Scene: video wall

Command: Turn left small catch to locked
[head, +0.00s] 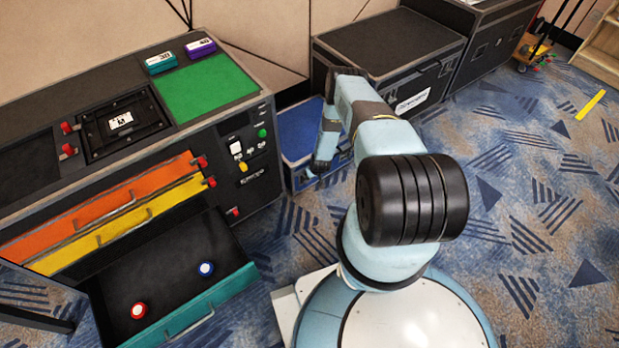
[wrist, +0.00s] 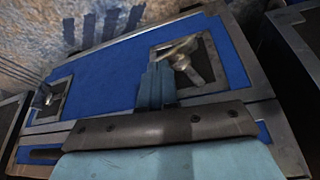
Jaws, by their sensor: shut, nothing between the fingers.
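In the wrist view a blue case with metal edges (wrist: 110,65) fills the middle. One brass-coloured catch (wrist: 187,60) sits in a recessed dish on it, just right of my gripper's fingertips (wrist: 157,80). A second small catch (wrist: 45,97) sits in another dish at the far left. I cannot tell for sure which is the left small catch, nor whether either is locked. My gripper is shut and empty, its fingers pointing at the case; contact with the near catch is unclear. In the head view my arm reaches over the blue case (head: 297,145), hiding its catches.
A black cabinet (head: 255,195) stands left of the blue case, with an open drawer (head: 172,275) holding a red and a blue knob-like item. Black cases (head: 385,55) stand behind. Patterned carpet at right is mostly clear.

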